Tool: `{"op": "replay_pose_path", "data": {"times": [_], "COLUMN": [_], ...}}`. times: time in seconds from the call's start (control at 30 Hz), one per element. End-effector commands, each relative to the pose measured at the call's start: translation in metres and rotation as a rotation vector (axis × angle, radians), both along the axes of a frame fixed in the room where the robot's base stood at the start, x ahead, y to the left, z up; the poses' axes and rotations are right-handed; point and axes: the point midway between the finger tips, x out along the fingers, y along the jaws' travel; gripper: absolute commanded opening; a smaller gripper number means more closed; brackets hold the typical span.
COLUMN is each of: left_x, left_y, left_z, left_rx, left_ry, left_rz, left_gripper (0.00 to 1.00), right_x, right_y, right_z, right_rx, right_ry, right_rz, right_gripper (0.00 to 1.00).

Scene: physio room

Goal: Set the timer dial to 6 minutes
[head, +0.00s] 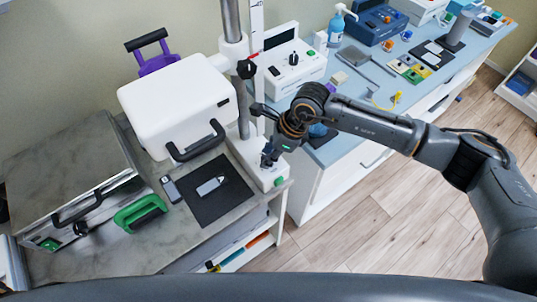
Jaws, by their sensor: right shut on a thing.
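My right gripper (268,159) points down at the top of a white base unit (245,160) that carries a grey upright column. It is shut on a small dark knob there, which I take to be the timer dial; the fingers hide most of it. The dial's pointer and minute marks are too small and covered to read. A green button (279,181) sits on the unit's front end, just beside the gripper. My left gripper is not in view.
A white lidded case (175,100) with a black handle stands left of the column. A dark mat (212,205) lies in front of it.

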Motion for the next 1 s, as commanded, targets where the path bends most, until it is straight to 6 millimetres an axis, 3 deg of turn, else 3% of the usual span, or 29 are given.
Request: {"op": "replay_pose_path", "data": {"times": [1.0], "left_x": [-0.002], "left_y": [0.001], "left_z": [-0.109], "left_rx": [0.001], "left_ry": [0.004], "left_rz": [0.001], "left_gripper": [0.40], "right_x": [-0.005], "right_y": [0.004], "right_z": [-0.005], "right_rx": [0.002], "right_ry": [-0.004], "right_rz": [-0.948], "right_gripper": [0.00]}}
